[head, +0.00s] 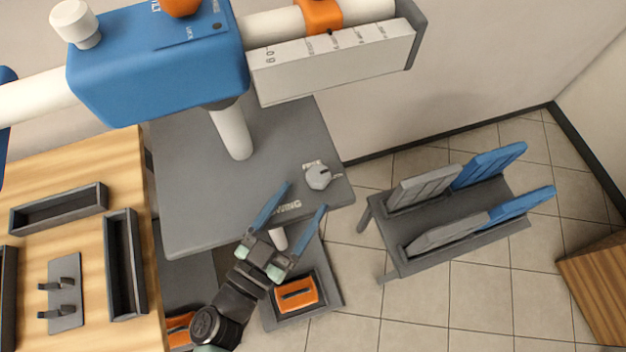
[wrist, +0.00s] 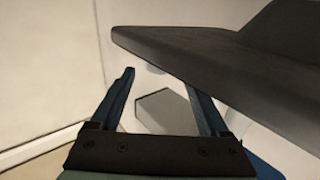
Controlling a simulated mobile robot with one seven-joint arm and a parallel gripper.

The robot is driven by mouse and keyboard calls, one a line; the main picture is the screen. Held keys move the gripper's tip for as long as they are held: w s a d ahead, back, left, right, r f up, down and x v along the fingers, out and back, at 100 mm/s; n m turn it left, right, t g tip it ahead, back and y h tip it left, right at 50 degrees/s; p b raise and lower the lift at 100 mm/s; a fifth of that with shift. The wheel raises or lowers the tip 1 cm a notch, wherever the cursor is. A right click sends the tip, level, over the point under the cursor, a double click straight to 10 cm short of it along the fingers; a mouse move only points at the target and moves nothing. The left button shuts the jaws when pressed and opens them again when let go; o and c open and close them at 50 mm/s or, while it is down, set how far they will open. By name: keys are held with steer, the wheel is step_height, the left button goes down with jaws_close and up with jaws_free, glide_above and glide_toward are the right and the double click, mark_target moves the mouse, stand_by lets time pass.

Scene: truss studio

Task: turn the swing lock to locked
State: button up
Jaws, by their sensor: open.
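The swing lock is a light grey round knob (head: 318,176) near the right front corner of a dark grey plate (head: 205,190) in the head view. Small lettering, too small to read surely, sits around it, and a label ending in "ING" is printed in front of it. Which setting the knob points to cannot be told. My gripper (head: 305,197) is open and empty, its blue fingers spread just in front of the knob, apart from it as far as I can tell. In the wrist view the fingers (wrist: 160,90) reach toward a dark slab edge (wrist: 195,55); the knob cannot be made out.
A wooden bench (head: 85,165) with dark trays stands left. A dark rack with grey and blue panels (head: 470,225) stands right. Tiled floor (head: 480,300) lies open in front of it.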

steer(key=v, duration=0.6)
steer(key=shift+b, duration=0.35)
steer(key=shift+a, duration=0.1)
